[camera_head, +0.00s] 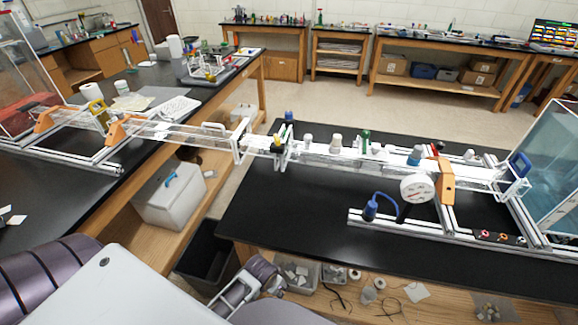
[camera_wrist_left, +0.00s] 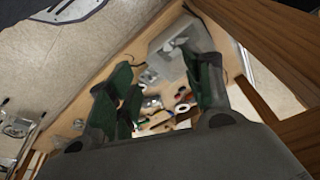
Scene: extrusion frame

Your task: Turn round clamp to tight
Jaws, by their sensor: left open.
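The long clear tube assembly on the extrusion frame (camera_head: 190,130) runs across the gap between two black benches. Near its middle, upright plates and a small yellow fitting (camera_head: 277,141) form a joint; the round clamp is too small to make out there with certainty. My left gripper (camera_wrist_left: 165,92) shows in the left wrist view with its two green-padded fingers spread apart. Nothing is between them. It points down at a wooden shelf with small loose items, away from the tube joint.
A white pressure gauge (camera_head: 417,188) and a blue-handled part (camera_head: 371,209) stand at the right bench's frame. A black bin (camera_head: 207,252) and a white box (camera_head: 168,200) sit below the benches. The right bench's front left surface (camera_head: 290,225) is clear.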

